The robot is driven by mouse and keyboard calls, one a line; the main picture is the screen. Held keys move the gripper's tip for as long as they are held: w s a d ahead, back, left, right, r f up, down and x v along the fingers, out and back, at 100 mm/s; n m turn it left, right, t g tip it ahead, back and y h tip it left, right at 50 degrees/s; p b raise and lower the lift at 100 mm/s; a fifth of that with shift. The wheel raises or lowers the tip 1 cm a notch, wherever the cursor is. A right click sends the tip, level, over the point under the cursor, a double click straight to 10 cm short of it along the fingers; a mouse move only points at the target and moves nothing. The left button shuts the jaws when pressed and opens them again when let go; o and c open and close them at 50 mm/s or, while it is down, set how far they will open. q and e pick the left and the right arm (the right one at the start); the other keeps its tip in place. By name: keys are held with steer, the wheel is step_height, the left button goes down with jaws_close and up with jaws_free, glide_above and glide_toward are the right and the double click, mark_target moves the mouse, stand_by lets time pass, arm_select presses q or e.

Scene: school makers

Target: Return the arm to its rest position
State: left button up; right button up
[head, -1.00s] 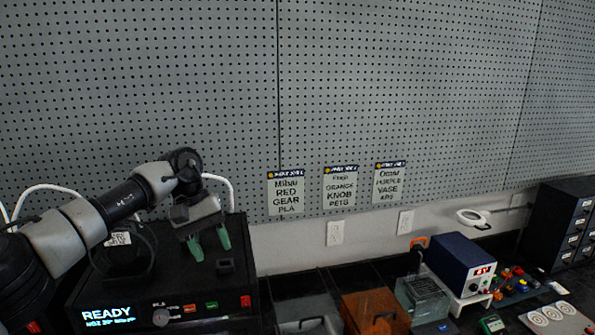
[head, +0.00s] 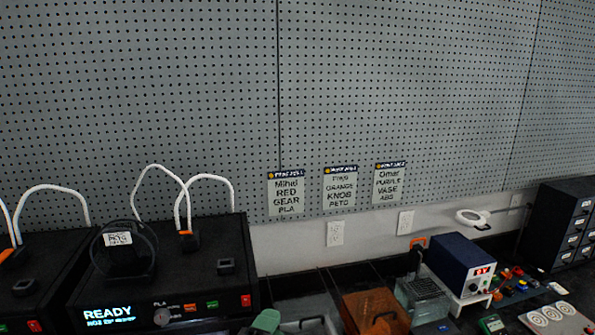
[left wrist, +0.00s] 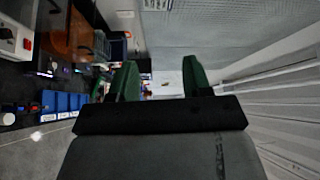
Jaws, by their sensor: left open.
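My left gripper (left wrist: 158,84) shows in the left wrist view with its two green fingers apart and nothing between them. In the head view only a small green part of the left gripper (head: 266,321) shows at the bottom edge, in front of the workbench. The rest of the left arm is out of the head view. The right gripper is not in either view.
A black printer reading READY (head: 190,270) stands at the left with a spool and white tubes. Bins (head: 375,311), a blue power box (head: 459,262) and dark drawers (head: 562,225) line the bench. A pegboard (head: 400,90) rises behind.

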arm_select(q)
steer(key=s+a+f+n+g+y, duration=0.6)
steer(key=s+a+f+n, duration=0.4)
steer(key=s+f+n, duration=0.15)
steer(key=s+a+f+n+g, duration=0.3)
steer(key=s+n+g, duration=0.1)
steer(key=s, duration=0.4)
steer(key=s+a+f+n+g, duration=0.2)
steer(key=s+a+n+g, duration=0.15)
steer(key=s, duration=0.45)
step_height(320, 180, down, 33)
steer(key=s+g+b, duration=0.1)
steer(key=g+b, duration=0.1)
steer(key=b, duration=0.6)
steer(key=s+a+f+b, duration=0.1)
steer(key=s+f+b, duration=0.2)
steer(key=s+f, duration=0.5)
steer(key=s+a+f+y+b, duration=0.1)
steer(key=s+f+b, duration=0.2)
steer(key=s+f, duration=0.5)
step_height(320, 180, down, 6)
steer(key=shift+f+g, duration=0.25)
steer(key=shift+g, duration=0.1)
